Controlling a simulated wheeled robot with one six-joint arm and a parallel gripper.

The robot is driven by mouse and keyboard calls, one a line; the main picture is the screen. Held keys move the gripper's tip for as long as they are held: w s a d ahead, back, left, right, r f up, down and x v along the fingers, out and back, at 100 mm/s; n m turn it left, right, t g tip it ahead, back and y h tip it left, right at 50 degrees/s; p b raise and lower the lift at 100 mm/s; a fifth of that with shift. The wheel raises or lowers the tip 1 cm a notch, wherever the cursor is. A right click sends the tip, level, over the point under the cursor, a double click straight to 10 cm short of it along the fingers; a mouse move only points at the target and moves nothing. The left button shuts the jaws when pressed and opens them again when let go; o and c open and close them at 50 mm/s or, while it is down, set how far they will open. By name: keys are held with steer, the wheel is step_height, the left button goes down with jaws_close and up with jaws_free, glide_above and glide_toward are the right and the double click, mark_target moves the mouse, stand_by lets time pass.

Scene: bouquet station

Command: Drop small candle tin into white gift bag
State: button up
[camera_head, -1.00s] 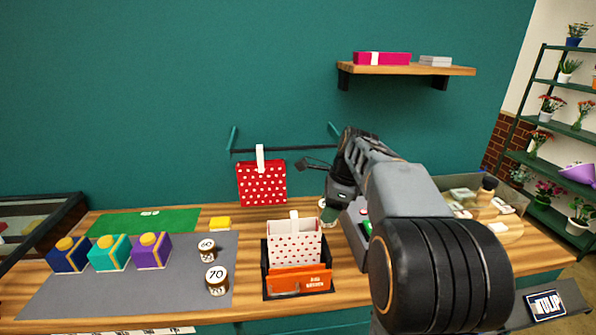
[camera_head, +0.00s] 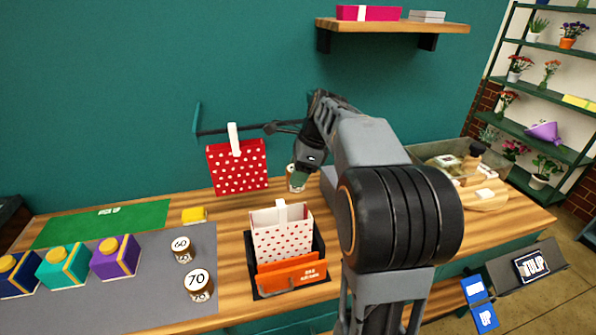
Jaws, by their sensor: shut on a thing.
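The white gift bag (camera_head: 283,239) with red dots stands upright in a black holder on the wooden counter, behind an orange card. Its white handle (camera_head: 281,211) sticks up. My gripper (camera_head: 300,180) is shut on a small tin (camera_head: 291,172), mostly hidden by the fingers. It is above the counter, behind and slightly right of the white bag, apart from it. Two other candle tins stand on the grey mat to the left: one marked 60 (camera_head: 181,249) and a larger one marked 70 (camera_head: 198,284).
A red dotted bag (camera_head: 238,167) hangs from a wall rail behind. Blue, teal and purple boxes (camera_head: 115,257) stand on the grey mat (camera_head: 150,300). A green mat (camera_head: 100,224) and yellow block (camera_head: 194,215) lie behind. A shelf (camera_head: 400,26) is above.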

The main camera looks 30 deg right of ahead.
mark_target(298, 192)
steer(key=shift+f+b, duration=3.15)
steer(key=shift+f, duration=0.25)
steer(key=shift+f+b, duration=1.35)
steer(key=shift+f, duration=1.1)
steer(key=shift+s, duration=0.1)
steer(key=o, duration=1.1)
steer(key=shift+f, duration=0.1)
steer(key=shift+o, duration=0.2)
steer(key=shift+f, duration=0.1)
step_height(298, 192, up, 8)
steer(key=p, duration=0.8)
steer(key=shift+r, duration=0.25)
